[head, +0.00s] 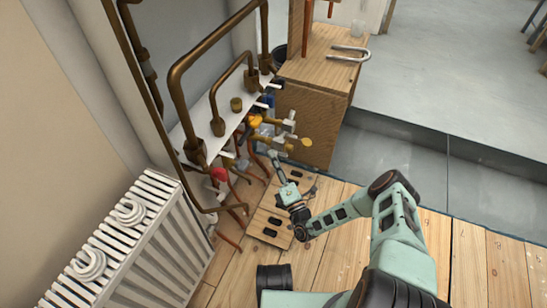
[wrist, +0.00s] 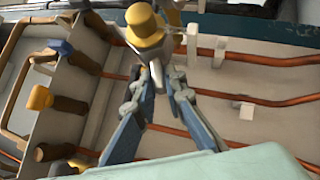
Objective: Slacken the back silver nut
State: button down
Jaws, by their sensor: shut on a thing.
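My gripper (wrist: 166,82) reaches up to a valve fitting with a yellow body (wrist: 146,32) in the wrist view. Its two fingers are drawn in close together, shut on the silver nut at the base of that fitting. The nut is mostly hidden by the fingertips, and I cannot make out its faces. In the head view my gripper (head: 273,156) is small, low beside the silver and yellow valves (head: 286,125) at the far end of the pipe row.
A white radiator (head: 135,240) stands at the left. Brass pipes (head: 180,85) rise from a white shelf. A wooden cabinet (head: 310,115) stands close behind the valves. Copper pipes (wrist: 250,98) run near my fingers. A wooden board (head: 268,218) with dark slots lies below my gripper.

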jog(key=shift+w+f+n+t+y, duration=0.2)
jog(key=shift+f+n+t+y, duration=0.3)
jog(key=shift+n, duration=0.5)
jog(key=shift+y, duration=0.3)
jog(key=shift+w+d+n, duration=0.1)
jog(key=shift+w+n, duration=0.05)
jog(key=shift+n, duration=0.15)
jog(key=c, duration=2)
grip_release()
jog(key=shift+r, duration=0.1)
